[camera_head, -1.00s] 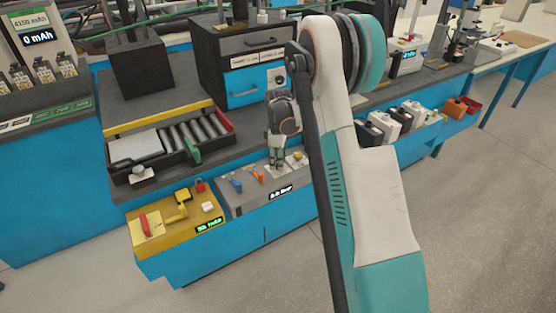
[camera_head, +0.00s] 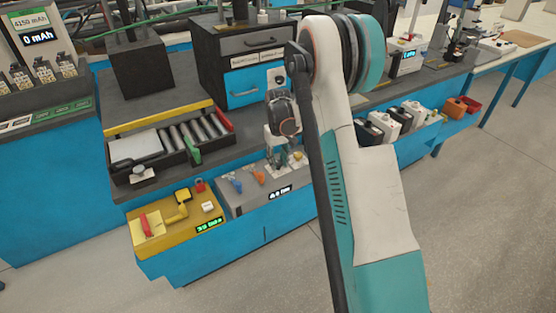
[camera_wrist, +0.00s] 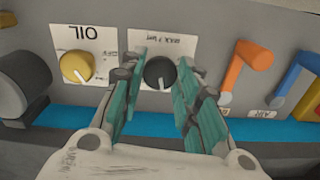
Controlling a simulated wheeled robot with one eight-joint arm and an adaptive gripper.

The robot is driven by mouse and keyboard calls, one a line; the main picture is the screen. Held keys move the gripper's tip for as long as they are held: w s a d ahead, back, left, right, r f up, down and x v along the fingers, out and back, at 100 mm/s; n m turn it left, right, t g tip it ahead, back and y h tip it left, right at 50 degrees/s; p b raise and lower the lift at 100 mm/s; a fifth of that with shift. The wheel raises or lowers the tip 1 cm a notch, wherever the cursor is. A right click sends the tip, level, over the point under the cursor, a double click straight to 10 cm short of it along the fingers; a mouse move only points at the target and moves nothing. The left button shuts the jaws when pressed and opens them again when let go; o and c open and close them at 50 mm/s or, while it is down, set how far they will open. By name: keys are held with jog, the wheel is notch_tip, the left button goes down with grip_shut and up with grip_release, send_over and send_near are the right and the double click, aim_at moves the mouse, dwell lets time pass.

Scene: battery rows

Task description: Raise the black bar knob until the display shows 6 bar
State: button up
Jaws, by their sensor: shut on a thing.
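The black knob (camera_wrist: 159,74) sits on a white labelled plate between my fingers in the wrist view. Its pale pointer mark faces down. My gripper (camera_wrist: 160,88) is shut on the knob, with one teal finger on each side. In the head view my gripper (camera_head: 277,165) reaches down to the grey panel (camera_head: 236,205) and hides the knob. The small display (camera_head: 279,192) on the panel's front seems to read about 4.0 bar, but its digits are small and blurred.
A yellow OIL knob (camera_wrist: 76,67) is left of my fingers in the wrist view. An orange lever (camera_wrist: 243,65) and blue lever (camera_wrist: 299,85) are at right. A yellow panel (camera_head: 160,229) adjoins the grey one.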

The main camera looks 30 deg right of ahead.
aim_at(278, 162)
jog(key=m, duration=0.4)
jog(key=shift+m, duration=2.3)
jog(key=o, duration=1.1)
jog(key=shift+r, duration=0.1)
notch_tip(278, 162, up, 12)
jog(key=shift+f, duration=0.1)
